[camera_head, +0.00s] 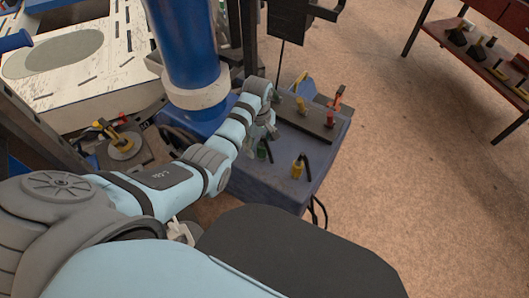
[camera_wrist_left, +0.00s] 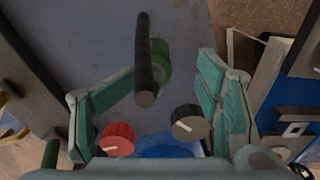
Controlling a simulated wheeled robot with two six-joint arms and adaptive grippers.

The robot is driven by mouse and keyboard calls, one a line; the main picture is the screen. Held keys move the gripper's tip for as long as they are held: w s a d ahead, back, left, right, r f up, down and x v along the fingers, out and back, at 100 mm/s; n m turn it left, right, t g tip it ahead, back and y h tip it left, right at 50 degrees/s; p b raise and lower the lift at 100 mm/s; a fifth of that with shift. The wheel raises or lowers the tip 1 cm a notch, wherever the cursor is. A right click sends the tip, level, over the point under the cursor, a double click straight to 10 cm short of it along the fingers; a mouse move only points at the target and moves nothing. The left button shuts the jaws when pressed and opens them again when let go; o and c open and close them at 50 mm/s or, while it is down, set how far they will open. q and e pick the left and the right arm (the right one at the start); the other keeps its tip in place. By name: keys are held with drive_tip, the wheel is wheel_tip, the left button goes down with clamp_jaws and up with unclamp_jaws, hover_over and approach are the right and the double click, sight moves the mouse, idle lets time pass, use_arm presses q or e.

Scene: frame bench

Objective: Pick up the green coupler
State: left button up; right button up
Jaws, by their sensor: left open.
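The green coupler, a black stem with a green collar, lies on the blue-grey bench top in the left wrist view (camera_wrist_left: 162,62). In the head view it is small and partly hidden just below my left gripper (camera_head: 265,131). In the left wrist view my left gripper (camera_wrist_left: 168,72) is open, with its teal fingers spread to either side of the coupler. The coupler is between the fingers and not gripped. I cannot tell how far above the bench the fingertips are. My right gripper is not in view.
A blue column (camera_head: 186,45) rises left of the bench. A shelf with tools (camera_head: 480,55) stands far right, across open floor.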

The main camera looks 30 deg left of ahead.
sight(262, 150)
use_arm(q)
drive_tip(key=f, duration=0.1)
drive_tip(key=f+b, duration=0.1)
drive_tip(key=f, duration=0.3)
drive_tip(key=shift+w+d+b, duration=0.35)
drive_tip(key=shift+s+a+r, duration=0.1)
drive_tip(key=shift+s+r, duration=0.1)
drive_tip(key=shift+c, duration=1.3)
drive_tip(key=c, duration=0.7)
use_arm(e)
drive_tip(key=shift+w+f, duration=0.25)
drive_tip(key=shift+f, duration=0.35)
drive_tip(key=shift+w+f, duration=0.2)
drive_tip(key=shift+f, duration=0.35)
use_arm(q)
drive_tip(key=shift+o, duration=0.2)
wheel_tip(262, 150, up, 20)
drive_tip(key=p, duration=0.9)
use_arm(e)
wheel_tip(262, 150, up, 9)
